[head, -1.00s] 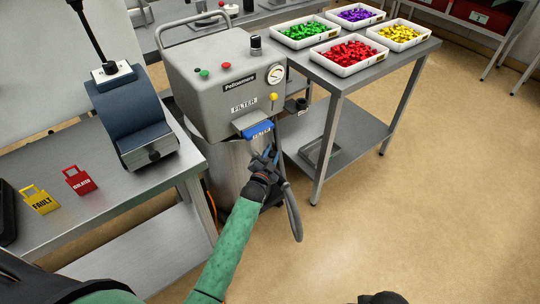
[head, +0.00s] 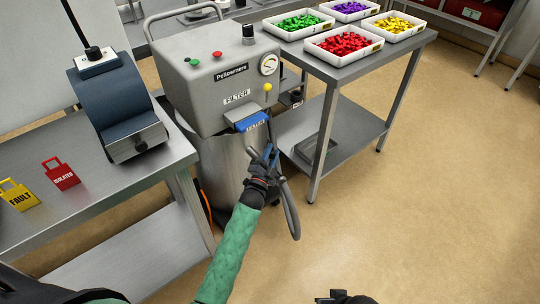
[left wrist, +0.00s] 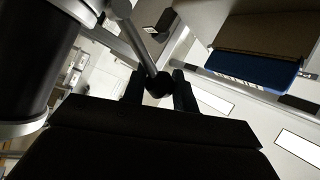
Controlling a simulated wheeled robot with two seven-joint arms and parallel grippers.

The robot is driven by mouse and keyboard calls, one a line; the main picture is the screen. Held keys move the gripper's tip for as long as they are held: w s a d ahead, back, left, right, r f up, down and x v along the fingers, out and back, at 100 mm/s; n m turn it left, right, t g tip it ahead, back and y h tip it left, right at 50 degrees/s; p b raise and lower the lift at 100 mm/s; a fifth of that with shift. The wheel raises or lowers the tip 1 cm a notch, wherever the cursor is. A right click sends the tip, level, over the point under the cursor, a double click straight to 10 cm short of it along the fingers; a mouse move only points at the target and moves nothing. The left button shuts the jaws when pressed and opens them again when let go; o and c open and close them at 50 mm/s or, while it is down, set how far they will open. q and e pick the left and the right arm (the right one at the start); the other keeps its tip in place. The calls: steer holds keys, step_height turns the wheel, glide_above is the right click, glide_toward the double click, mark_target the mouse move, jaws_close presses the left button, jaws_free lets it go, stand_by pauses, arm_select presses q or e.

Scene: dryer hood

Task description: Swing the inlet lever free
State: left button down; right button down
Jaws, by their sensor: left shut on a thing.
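The inlet lever shows in the left wrist view as a metal rod (left wrist: 138,42) ending in a dark round knob (left wrist: 158,86). My left gripper (left wrist: 158,80) has its fingers on both sides of the knob and is shut on it. In the head view, this gripper (head: 267,155) is below and right of the blue filter handle (head: 251,121), in front of the grey machine (head: 207,88); it largely hides the lever. My right gripper (head: 343,297) shows only as a dark part at the bottom edge, too cut off to judge its jaws.
A grey hose (head: 291,212) loops down beside my left gripper. A steel table (head: 345,68) with trays of coloured pieces stands right of the machine. A bench (head: 110,180) with red (head: 61,174) and yellow (head: 18,195) tags is at left. The floor at right is clear.

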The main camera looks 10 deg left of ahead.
arm_select(q)
steer(key=shift+s+d+f, duration=0.1)
arm_select(e)
steer(key=shift+a+f, duration=0.2)
steer(key=shift+f, duration=0.05)
arm_select(q)
steer(key=c, duration=1.1)
jaws_free()
steer(key=b+v, duration=0.1)
steer(key=v, duration=0.6)
steer(key=shift+s+f, duration=0.1)
steer(key=shift+s, duration=0.25)
arm_select(e)
steer(key=a+f, duration=0.2)
steer(key=f, duration=0.1)
steer(key=shift+w+y, duration=0.3)
steer(key=shift+w, duration=0.1)
steer(key=shift+d+r, duration=0.1)
steer(key=shift+r, duration=0.05)
